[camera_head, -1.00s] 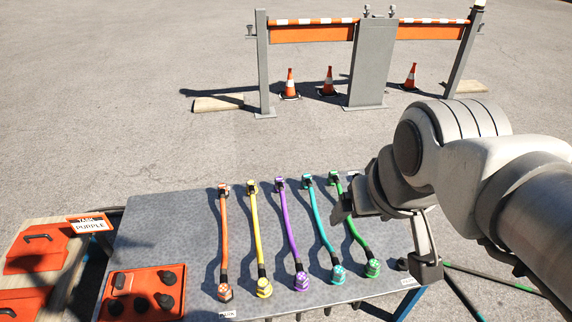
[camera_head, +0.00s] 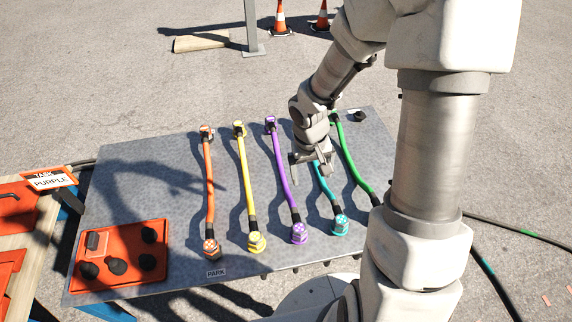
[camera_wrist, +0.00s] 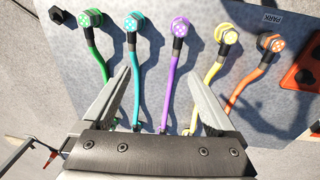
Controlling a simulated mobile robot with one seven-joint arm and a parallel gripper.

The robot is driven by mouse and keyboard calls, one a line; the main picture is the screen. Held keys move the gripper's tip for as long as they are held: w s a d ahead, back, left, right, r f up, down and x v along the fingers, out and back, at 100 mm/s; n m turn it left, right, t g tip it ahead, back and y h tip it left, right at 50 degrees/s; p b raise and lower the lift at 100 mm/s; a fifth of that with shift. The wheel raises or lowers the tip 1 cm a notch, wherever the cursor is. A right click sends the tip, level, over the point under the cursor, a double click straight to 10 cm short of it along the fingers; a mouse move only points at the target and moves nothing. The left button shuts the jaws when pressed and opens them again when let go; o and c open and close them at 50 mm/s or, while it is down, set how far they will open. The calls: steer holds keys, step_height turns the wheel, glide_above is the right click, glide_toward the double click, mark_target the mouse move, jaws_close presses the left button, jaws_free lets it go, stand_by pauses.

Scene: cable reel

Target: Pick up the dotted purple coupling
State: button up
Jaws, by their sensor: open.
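The dotted purple coupling (camera_head: 299,233) sits at the near end of the purple cable (camera_head: 283,180) on the grey table (camera_head: 150,190). The coupling also shows in the wrist view at the top centre (camera_wrist: 180,27), beyond my fingertips. My gripper (camera_head: 310,170) is open above the table, over the cyan cable and to the right of the purple one. In the wrist view my open fingers (camera_wrist: 158,76) spread either side of the purple and cyan cables, with nothing held. The purple cable's far end (camera_head: 270,123) lies near the back edge.
Orange, yellow, cyan and green cables lie alongside. The cyan coupling (camera_head: 340,225) and yellow coupling (camera_head: 256,241) flank the purple one. An orange panel with dark knobs (camera_head: 120,255) is at the table's left. A sign (camera_head: 50,180) reads TASK PURPLE.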

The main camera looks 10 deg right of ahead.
steer(key=y+b, duration=0.1)
steer(key=b, duration=0.1)
glide_above(299, 227)
step_height(299, 227, down, 10)
steer(key=f, duration=0.1)
steer(key=shift+g, duration=0.4)
steer(key=f+b, duration=0.1)
steer(key=f, duration=0.2)
steer(key=f+b, duration=0.2)
steer(key=f, duration=0.2)
steer(key=f+b, duration=0.2)
steer(key=f, duration=0.2)
steer(key=shift+w+d, duration=0.15)
steer(key=shift+w, duration=0.25)
steer(key=shift+s+f+b, duration=0.15)
steer(key=shift+f+b, duration=0.65)
steer(key=shift+f, duration=0.5)
steer(key=shift+s+f+b, duration=0.15)
steer(key=shift+f+b, duration=0.65)
steer(key=shift+f, duration=0.5)
steer(key=shift+r, duration=0.1)
jaws_close()
